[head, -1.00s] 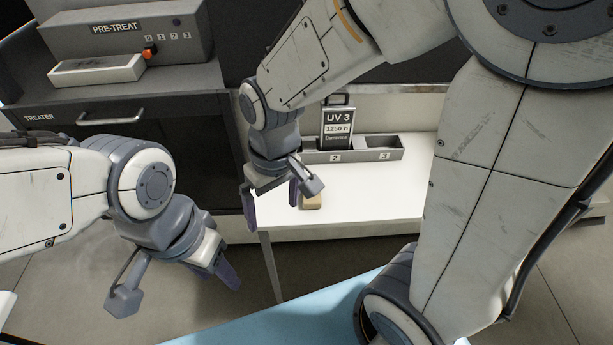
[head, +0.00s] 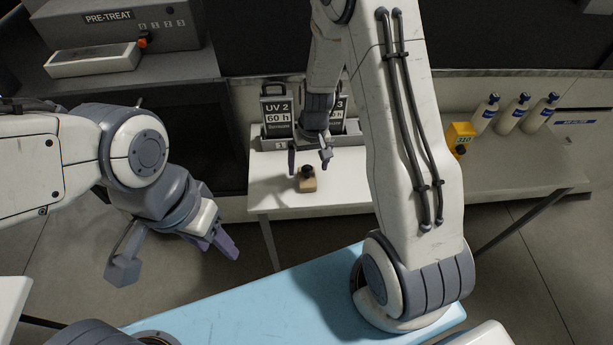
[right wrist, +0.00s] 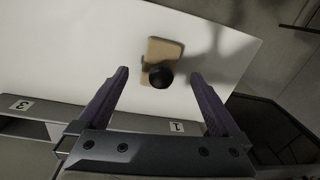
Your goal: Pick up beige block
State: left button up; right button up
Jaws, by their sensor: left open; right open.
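The beige block (head: 307,184) lies on the white table (head: 268,196) near its front edge, with a round black knob (head: 306,170) on top. My right gripper (head: 309,161) points down at the block, open and empty, its fingers on either side of the knob in the picture. In the right wrist view the block (right wrist: 168,47) and knob (right wrist: 160,76) show between and beyond the open fingertips; contact cannot be told. My left gripper (head: 221,244) is open and empty, in front of the table at the left.
A yellow device (head: 460,138) and several white bottles (head: 518,112) stand further right. The pre-treat unit (head: 125,28) is at upper left. Table beside the block is clear.

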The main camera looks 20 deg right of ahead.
aim_at(308, 168)
jog(key=shift+w+f+p, duration=0.15)
jog(key=shift+f+p, duration=0.3)
jog(key=shift+f, duration=1.8)
jog(key=c, duration=1.5)
jog(key=shift+r, duration=0.1)
jog(key=shift+r, duration=0.45)
jog(key=r, duration=0.1)
jog(key=r+b, duration=0.1)
jog(key=r, duration=0.1)
jog(key=shift+s+d+r+b, duration=0.25)
jog(key=shift+s+d+b, duration=0.05)
jog(key=shift+s+d, duration=0.1)
jog(key=s+d+r+b, duration=0.2)
jog(key=s+d+r, duration=0.4)
jog(key=s, duration=0.2)
jog(key=shift+d+r, duration=0.25)
jog(key=shift+s, duration=0.1)
